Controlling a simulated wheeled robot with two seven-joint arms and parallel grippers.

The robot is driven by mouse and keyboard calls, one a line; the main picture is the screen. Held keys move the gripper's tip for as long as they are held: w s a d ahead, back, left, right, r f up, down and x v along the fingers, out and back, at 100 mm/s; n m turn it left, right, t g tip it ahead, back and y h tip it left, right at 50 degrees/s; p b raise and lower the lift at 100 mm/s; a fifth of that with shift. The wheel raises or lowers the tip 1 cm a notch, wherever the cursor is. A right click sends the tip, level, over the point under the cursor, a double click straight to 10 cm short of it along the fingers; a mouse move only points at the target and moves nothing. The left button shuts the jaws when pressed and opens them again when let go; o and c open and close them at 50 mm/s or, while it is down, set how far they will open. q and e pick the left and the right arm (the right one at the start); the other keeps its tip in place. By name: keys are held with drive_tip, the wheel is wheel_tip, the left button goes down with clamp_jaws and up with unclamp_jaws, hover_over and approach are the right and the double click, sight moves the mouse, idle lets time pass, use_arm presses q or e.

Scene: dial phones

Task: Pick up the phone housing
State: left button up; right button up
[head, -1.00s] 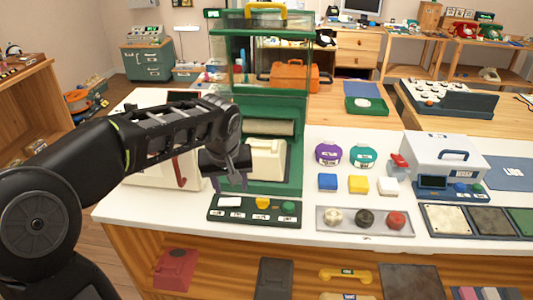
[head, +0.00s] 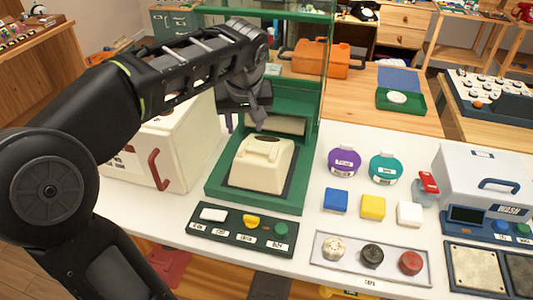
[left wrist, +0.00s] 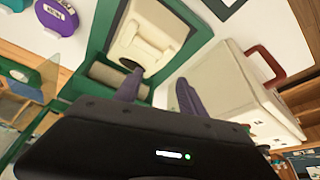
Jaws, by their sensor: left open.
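The cream phone housing (head: 262,165) sits in the lower part of the green press-like frame (head: 296,192). It also shows in the left wrist view (left wrist: 147,40), beyond the fingers. My left gripper (head: 243,122) is open and empty, above and behind the housing in the head view, apart from it. In the left wrist view its two purple fingers (left wrist: 156,88) are spread, with the housing ahead between and above their tips. My right gripper is not in view.
A white box with a red handle (head: 175,150) stands left of the green frame. A control panel (head: 240,229) lies in front. Colored blocks (head: 373,207), purple and teal pots and a knob tray (head: 322,267) are to the right. The frame's clear upright panels rise close to my left gripper.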

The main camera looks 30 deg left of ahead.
sight(244, 141)
use_arm(q)
drive_tip(key=shift+x, duration=1.35)
drive_tip(key=p+x, duration=0.1)
drive_tip(key=x, duration=0.4)
drive_tip(key=shift+w+a, duration=0.1)
drive_tip(key=shift+a, duration=0.05)
drive_tip(key=shift+c, duration=0.5)
clamp_jaws()
idle(0.5)
